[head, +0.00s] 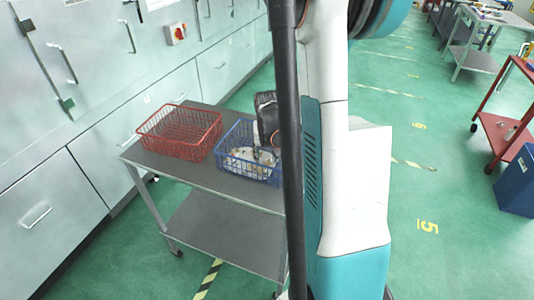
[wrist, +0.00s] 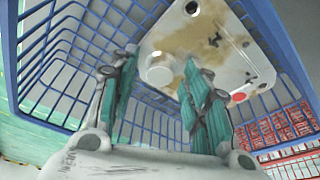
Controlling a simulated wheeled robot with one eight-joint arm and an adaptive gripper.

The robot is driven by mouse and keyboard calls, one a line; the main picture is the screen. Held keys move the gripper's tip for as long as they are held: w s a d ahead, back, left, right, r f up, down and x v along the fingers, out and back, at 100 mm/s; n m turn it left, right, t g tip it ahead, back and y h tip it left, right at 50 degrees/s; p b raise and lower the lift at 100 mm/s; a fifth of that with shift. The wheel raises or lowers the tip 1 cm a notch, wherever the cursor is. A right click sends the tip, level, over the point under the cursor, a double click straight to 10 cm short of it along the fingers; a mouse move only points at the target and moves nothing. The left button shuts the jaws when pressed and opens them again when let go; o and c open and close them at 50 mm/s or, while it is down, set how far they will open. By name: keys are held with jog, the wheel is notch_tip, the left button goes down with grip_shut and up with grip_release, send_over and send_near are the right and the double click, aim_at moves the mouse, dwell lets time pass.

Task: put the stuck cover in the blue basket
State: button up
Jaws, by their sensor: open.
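The cover (wrist: 215,45) is a pale casting with brown stains, a round boss and a red dot. In the wrist view it lies within the blue basket (wrist: 60,45), just beyond my fingertips. My gripper (wrist: 160,58) is open, with its two teal fingers apart and nothing held between them. The right fingertip overlaps the cover in the picture; I cannot tell whether they touch. In the head view the blue basket (head: 243,173) stands on the cart with pale pieces inside, and my arm hides its right part.
A red basket (head: 180,132) stands left of the blue one on the grey cart (head: 190,178). Grey cabinets (head: 110,110) line the left wall. A red cart (head: 505,130) and a blue bin (head: 518,182) stand at the right, with clear green floor before them.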

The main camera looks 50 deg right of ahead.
jog(key=p+v, duration=0.4)
jog(key=v, duration=0.8)
